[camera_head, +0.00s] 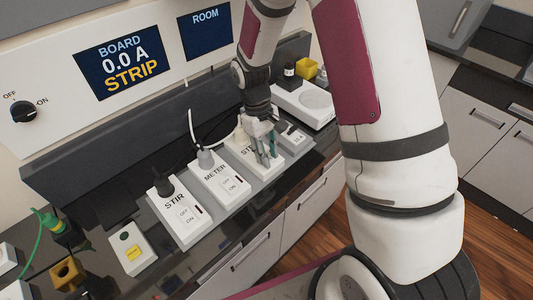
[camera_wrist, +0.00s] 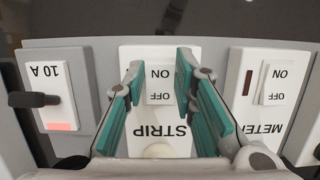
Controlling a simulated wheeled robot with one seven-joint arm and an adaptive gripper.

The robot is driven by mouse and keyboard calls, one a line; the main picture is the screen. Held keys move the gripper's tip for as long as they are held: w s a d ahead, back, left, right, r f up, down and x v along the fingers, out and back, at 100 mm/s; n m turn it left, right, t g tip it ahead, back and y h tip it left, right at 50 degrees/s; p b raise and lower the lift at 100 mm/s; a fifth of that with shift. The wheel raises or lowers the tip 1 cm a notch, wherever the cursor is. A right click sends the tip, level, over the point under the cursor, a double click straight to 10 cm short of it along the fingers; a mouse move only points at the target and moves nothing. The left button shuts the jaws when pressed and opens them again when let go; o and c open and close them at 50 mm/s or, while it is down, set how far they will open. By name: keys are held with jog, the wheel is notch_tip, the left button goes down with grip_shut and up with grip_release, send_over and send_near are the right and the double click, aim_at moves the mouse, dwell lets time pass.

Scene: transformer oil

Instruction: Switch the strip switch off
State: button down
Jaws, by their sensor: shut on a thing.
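The strip switch is a white rocker (camera_wrist: 160,85) marked ON and OFF, on a white block labelled STRIP (camera_wrist: 160,133). In the wrist view the lettering appears upside down. My gripper (camera_wrist: 159,70) has its two teal-padded fingers on either side of the rocker and is shut on it. In the head view my gripper (camera_head: 266,157) reaches down onto the STRIP block (camera_head: 240,150) and hides most of the rocker. Which way the rocker is tipped is hard to tell. The board display (camera_head: 125,67) reads 0.0 A STRIP.
The METER block (camera_head: 219,180) and STIR block (camera_head: 180,212) stand in the same row. A 10 A unit (camera_wrist: 62,97) with a dark lever is on the other side.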

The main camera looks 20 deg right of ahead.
dwell(0.3)
jog(key=c, duration=1.3)
grip_release()
jog(key=v, duration=0.6)
jog(key=shift+w+a+r, duration=0.1)
jog(key=shift+w+r, duration=0.15)
jog(key=shift+r, duration=0.45)
